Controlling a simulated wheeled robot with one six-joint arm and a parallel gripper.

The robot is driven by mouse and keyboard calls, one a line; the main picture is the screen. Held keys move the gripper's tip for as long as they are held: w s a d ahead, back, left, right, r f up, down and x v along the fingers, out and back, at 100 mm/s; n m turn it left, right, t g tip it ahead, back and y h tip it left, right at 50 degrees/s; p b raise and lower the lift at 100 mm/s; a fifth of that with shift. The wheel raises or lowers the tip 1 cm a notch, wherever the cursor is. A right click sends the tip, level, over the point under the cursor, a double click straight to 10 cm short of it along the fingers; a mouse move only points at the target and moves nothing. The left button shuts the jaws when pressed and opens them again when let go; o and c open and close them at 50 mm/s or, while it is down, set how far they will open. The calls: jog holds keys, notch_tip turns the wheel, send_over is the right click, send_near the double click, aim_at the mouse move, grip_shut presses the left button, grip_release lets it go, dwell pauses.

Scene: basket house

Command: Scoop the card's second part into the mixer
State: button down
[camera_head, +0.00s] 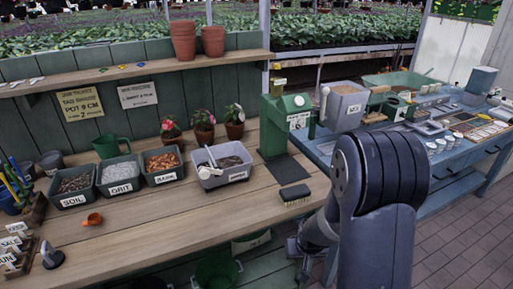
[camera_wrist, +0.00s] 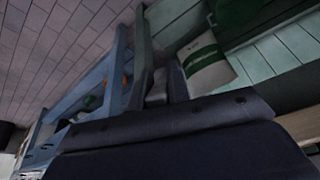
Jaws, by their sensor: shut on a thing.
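The white card (camera_head: 137,95) hangs on the green back wall beside a yellow card (camera_head: 80,102); their small print is unreadable. Open bins labelled soil (camera_head: 73,202), grit (camera_head: 121,189) and bark (camera_head: 163,178) stand in a row. A grey tub (camera_head: 238,175) right of them holds dark material and a light-handled tool. A grey hopper (camera_head: 353,90) with a label stands on the blue bench; I cannot tell which vessel is the mixer. My gripper (camera_wrist: 165,82) is low beside the bench, shut on a small grey thing I cannot identify.
A green stand (camera_head: 272,120) and a dark block (camera_head: 295,193) are near the wooden bench's right end. Potted plants (camera_head: 204,127) stand behind the tub. The bench front (camera_head: 150,240) is mostly clear. A green bucket (camera_head: 215,272) is below.

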jog(key=shift+w+d+f, duration=0.2)
jog(key=shift+d+f, duration=0.1)
jog(key=shift+f, duration=0.15)
jog(key=s+a+r+n+y, duration=0.1)
jog(key=r+n, duration=0.1)
jog(key=r, duration=0.9)
jog(key=s+a+r+n, duration=0.2)
jog(key=r+n, duration=0.1)
jog(key=r, duration=0.8)
jog(key=s+a+r+n+g+y, duration=0.1)
jog(key=a+r+n, duration=0.1)
jog(key=r, duration=0.9)
jog(key=shift+s+n+y, duration=0.3)
jog(key=shift+s+n, duration=0.05)
jog(key=shift+n, duration=0.35)
jog(key=shift+f, duration=0.1)
